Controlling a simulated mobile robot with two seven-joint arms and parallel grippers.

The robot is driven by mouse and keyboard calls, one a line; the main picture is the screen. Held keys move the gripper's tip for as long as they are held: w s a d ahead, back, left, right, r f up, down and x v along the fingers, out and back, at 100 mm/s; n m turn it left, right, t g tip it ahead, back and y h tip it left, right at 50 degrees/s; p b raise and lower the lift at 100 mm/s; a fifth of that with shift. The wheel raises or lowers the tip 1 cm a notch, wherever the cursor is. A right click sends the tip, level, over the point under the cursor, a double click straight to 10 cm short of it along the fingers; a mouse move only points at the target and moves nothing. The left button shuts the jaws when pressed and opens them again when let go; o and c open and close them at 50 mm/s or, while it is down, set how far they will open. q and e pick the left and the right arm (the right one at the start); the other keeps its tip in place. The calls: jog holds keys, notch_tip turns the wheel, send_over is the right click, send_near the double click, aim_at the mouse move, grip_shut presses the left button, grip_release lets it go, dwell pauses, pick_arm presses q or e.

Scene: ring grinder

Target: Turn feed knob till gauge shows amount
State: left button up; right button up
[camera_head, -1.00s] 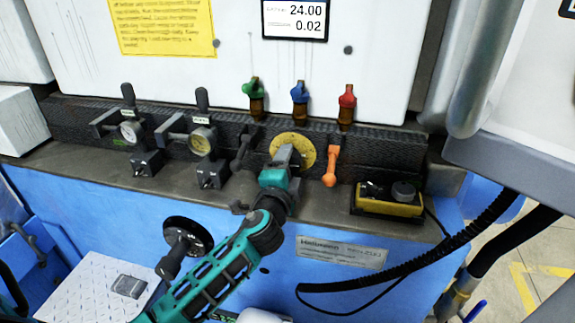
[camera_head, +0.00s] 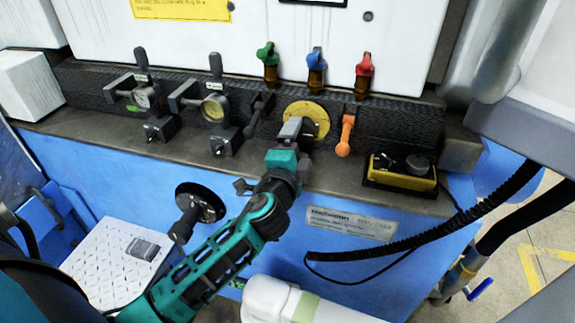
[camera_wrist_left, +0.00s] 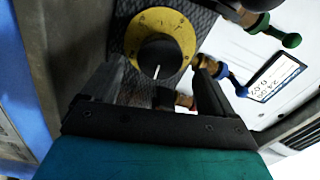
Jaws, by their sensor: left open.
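The feed knob (camera_wrist_left: 158,55) is black with a white pointer line and sits on a round yellow dial (camera_wrist_left: 185,35). In the head view the yellow dial (camera_head: 319,114) shows, but my gripper hides the knob. My left gripper (camera_head: 293,128) is at the dial. In the left wrist view its open fingers (camera_wrist_left: 160,68) stand on either side of the knob, which shows between them; contact cannot be told. The gauge display (camera_wrist_left: 276,78) is seen tilted in the left wrist view and appears to read 24.00 and 0.02. My right gripper is not in view.
An orange lever (camera_head: 345,135) stands just right of the dial. Green (camera_head: 267,56), blue (camera_head: 316,62) and red (camera_head: 364,66) valves are above it. Two small gauges with clamps are to the left, a yellow control box (camera_head: 402,172) to the right, and a black handwheel (camera_head: 199,203) below.

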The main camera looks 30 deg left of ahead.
pick_arm(q)
jog(key=b+v, duration=0.1)
jog(key=v, duration=0.8)
jog(key=s+d+f+n+g+h, duration=0.3)
jog(key=s+f+n, duration=0.2)
jog(key=f, duration=0.6)
jog(key=s+d+f+n+g+h, duration=0.3)
jog(key=s+f+n, duration=0.2)
jog(key=f, duration=0.6)
jog(key=shift+s+f+g, duration=0.3)
jog(key=shift+s+f, duration=0.1)
jog(key=shift+s, duration=0.45)
